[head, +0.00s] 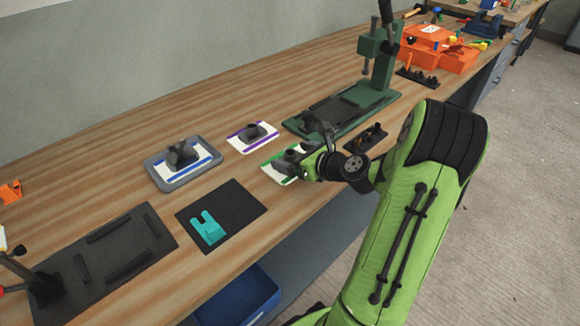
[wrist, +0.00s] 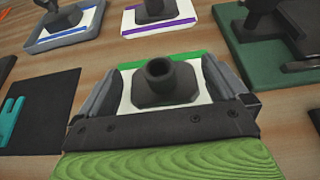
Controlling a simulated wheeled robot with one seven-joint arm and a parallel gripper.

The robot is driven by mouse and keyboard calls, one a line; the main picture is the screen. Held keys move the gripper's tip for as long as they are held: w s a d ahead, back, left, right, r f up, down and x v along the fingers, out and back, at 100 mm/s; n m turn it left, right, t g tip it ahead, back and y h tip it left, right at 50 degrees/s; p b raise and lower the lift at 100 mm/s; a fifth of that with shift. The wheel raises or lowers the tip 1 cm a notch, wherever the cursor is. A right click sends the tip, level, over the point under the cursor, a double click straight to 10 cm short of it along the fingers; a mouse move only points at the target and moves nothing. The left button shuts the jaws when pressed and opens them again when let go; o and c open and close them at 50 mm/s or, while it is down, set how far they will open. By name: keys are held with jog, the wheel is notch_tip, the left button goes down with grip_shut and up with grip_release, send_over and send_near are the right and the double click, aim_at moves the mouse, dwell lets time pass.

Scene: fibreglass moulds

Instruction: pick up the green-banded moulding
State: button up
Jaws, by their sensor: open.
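The green-banded moulding (wrist: 161,84) is a dark grey piece with a round hollow boss, on a white card with a green band. In the wrist view it sits between the two fingers of my gripper (wrist: 166,92), which stand apart on either side of it. In the head view the moulding (head: 289,157) lies on the bench, and my gripper (head: 305,155) reaches it from the right and hides part of it. I cannot tell whether the fingers touch it.
A purple-banded moulding (head: 252,132) and a blue-banded moulding on a grey tray (head: 163,184) lie left of it. A green press (head: 381,55) stands behind. A black mat (head: 240,200) with a teal piece (head: 207,228) is front left. A small black rack (head: 372,137) is close right.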

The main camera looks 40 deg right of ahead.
jog(key=shift+x, duration=1.05)
jog(key=shift+s, duration=0.1)
jog(key=c, duration=1)
notch_tip(320, 180, up, 10)
jog(key=p, duration=0.5)
